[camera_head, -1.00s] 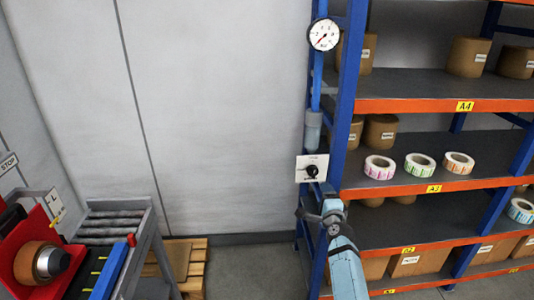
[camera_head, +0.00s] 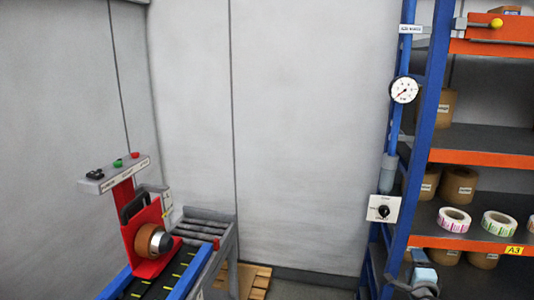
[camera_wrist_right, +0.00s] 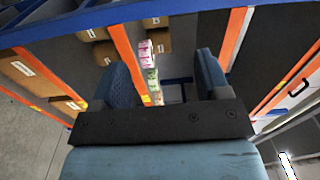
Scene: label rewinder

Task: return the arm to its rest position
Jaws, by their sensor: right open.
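My right gripper (camera_head: 422,272) shows at the bottom right of the head view, below and to the right of the white panel with a black rotary knob (camera_head: 384,211), apart from it. In the right wrist view the right gripper (camera_wrist_right: 162,78) has its two blue-grey fingers spread wide, with nothing held between them. My left gripper is in neither view.
A blue shelf rack with orange beams (camera_head: 480,157) stands close to my right gripper and holds label rolls (camera_head: 454,220) and brown rolls (camera_head: 459,184). A pressure gauge (camera_head: 404,90) is on its post. The rewinder (camera_head: 147,240) stands at left, before bare wall.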

